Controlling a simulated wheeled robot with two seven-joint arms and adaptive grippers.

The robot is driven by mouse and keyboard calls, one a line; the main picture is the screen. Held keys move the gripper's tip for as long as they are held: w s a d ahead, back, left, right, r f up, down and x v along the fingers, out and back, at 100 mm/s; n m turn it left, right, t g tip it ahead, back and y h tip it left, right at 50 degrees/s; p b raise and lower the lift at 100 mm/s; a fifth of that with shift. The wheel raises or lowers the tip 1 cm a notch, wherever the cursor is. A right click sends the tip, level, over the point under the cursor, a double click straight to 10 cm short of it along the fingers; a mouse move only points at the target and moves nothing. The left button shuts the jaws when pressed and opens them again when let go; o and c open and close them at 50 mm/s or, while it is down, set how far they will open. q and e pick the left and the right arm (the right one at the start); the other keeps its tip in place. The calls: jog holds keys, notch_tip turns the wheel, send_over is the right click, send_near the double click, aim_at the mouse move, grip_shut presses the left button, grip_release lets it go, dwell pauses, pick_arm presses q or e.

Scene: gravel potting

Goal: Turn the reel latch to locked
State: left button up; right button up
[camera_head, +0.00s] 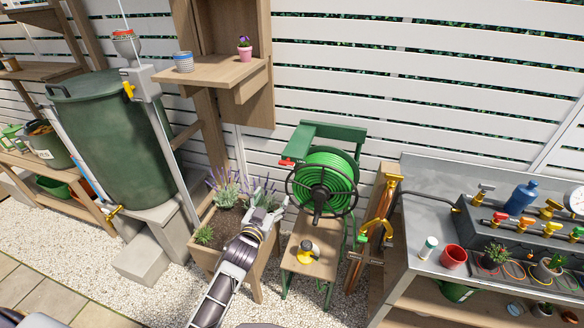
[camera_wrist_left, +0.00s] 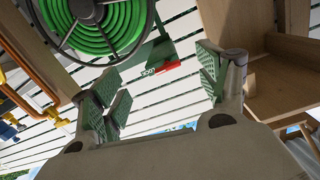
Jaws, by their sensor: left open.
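The hose reel (camera_head: 340,172) holds a coiled green hose on a green stand. Its red latch lever (camera_head: 287,162) sticks out at the left side of the stand; it also shows in the left wrist view (camera_wrist_left: 168,67), beside a small label on a green plate (camera_wrist_left: 160,52). My left gripper (camera_head: 270,203) is open and empty, below and left of the reel, apart from the latch. In the left wrist view the lever appears between the open fingers (camera_wrist_left: 160,82), farther off. I cannot read the latch's setting. My right gripper is not in view.
A wooden planter (camera_head: 226,222) with lavender stands beneath my left arm. A wooden stool (camera_head: 305,262) with a yellow-and-black item stands below the reel. A wooden shelf (camera_head: 215,75) hangs up left. A grey bench (camera_head: 425,262) with taps and pots is at right.

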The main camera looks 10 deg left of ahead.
aim_at(286, 165)
pick_arm(q)
jog(key=shift+n+t, duration=0.4)
jog(key=shift+n, duration=0.5)
jog(key=r, duration=0.4)
jog(key=shift+d, duration=0.35)
jog(key=shift+w, duration=0.15)
jog(key=shift+w+d+p, duration=0.15)
jog(key=shift+w+p, duration=0.2)
jog(key=shift+w, duration=3)
jog(key=shift+w+d+p, duration=0.1)
jog(key=shift+w+p, duration=0.2)
jog(key=shift+w, duration=3.05)
jog(key=shift+c, duration=0.4)
jog(key=c, duration=0.9)
